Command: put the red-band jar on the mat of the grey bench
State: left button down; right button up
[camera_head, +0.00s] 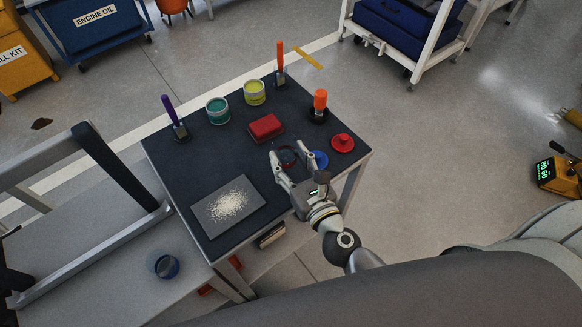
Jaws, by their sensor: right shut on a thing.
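The red-band jar (287,156) shows as a dark round top with a red rim, between the fingers of my right gripper (289,154). My right gripper is shut on it, over the right part of the dark-topped bench (205,160). I cannot tell whether the jar touches the bench top. A grey bench (95,250) stands at the lower left. My left gripper is not in view.
The dark bench holds a grey tray with white grains (207,214), a red box (266,126), green (217,112) and yellow (254,94) jars, a blue lid (319,159), a red lid (343,142) and upright handled tools. A dark frame (120,180) crosses the grey bench.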

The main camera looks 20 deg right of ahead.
aim_at(291, 174)
jog(key=f+b, duration=0.2)
jog(key=f, duration=0.1)
jog(key=shift+w+d, duration=0.2)
jog(key=shift+w, duration=0.15)
jog(key=shift+f+b, duration=0.3)
jog(key=shift+f, duration=0.2)
jog(key=o, duration=1)
jog(key=shift+f, duration=0.15)
